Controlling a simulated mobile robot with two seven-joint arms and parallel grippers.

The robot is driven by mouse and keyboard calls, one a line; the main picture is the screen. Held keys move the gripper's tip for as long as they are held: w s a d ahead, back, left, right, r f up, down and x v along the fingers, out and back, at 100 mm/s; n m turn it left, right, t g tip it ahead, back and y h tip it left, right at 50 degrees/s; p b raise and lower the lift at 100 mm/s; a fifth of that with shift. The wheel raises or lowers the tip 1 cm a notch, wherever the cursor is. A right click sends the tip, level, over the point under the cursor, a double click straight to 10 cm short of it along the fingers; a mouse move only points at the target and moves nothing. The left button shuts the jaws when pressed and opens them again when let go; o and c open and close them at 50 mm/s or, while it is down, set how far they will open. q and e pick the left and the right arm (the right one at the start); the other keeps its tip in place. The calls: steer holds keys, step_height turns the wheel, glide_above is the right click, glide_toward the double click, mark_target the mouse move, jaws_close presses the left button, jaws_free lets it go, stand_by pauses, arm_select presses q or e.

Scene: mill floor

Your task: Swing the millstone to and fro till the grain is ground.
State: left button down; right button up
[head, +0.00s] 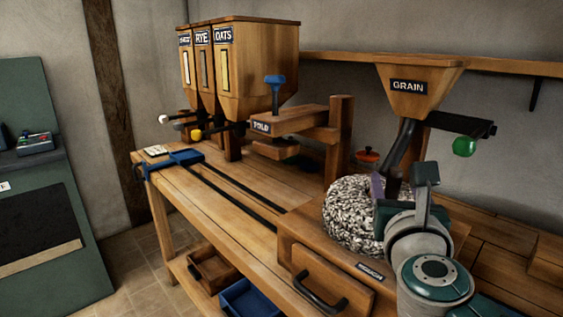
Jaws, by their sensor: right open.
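The speckled grey-white millstone (343,217) sits on a wooden block at the right part of the bench. A small purple piece (377,186) shows at its top right, beside my gripper. My right gripper (386,204) is at the right side of the stone, and its wrist and arm cover that side. It is open; whether it touches the stone or the purple piece I cannot tell. The wooden GRAIN hopper (420,78) hangs above, with a dark chute (401,145) running down behind the gripper. No grain or flour is visible. My left gripper is out of view.
A green knob (465,146) sticks out right of the chute. A wooden press marked FOLD (290,122) and labelled bins (258,60) stand farther back. A drawer (325,280) is below the stone. The bench middle (210,195) is mostly clear around two dark rails.

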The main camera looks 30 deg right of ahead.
steer(key=x, duration=0.4)
steer(key=shift+w+d, duration=0.2)
steer(key=shift+w, duration=0.15)
jaws_close()
stand_by(1.2)
